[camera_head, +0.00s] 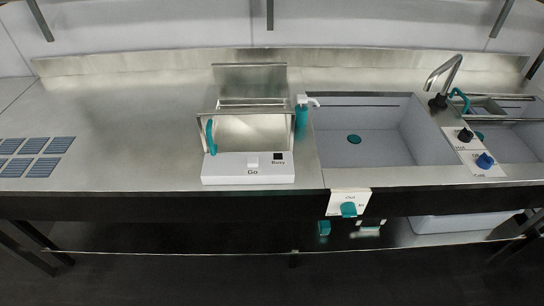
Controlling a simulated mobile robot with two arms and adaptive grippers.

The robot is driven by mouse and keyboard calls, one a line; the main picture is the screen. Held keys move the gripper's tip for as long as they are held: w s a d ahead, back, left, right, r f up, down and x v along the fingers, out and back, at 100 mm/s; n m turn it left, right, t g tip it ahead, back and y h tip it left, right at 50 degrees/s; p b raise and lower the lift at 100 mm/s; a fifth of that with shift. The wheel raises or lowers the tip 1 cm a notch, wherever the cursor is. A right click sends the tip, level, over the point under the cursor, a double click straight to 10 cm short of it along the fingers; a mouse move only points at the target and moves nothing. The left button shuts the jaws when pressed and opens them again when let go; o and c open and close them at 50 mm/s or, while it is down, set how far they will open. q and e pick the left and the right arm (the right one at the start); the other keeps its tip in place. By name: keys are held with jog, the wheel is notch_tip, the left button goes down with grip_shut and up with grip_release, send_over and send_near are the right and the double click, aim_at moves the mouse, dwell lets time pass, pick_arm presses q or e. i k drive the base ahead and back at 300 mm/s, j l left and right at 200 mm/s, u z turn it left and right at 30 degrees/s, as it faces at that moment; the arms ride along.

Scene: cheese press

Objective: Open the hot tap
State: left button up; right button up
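The hot tap is a black knob (465,135) on a white panel at the right of the large sink, with a small label that seems to read "Hot". A blue knob (485,160) sits just in front of it on the same panel, with a label that seems to read "Cold". The bent metal faucet (446,74) stands behind them, on a black base. No water is visible from it. Neither of my grippers is in view.
The large sink basin (333,147) is empty, with a teal drain. A teal soap pump (302,112) stands left of it. A press-like machine with a white "Go" panel (220,168) stands further left. The counter left of that (120,110) is mostly clear.

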aim_at(465, 135)
jog(key=z, duration=1.4)
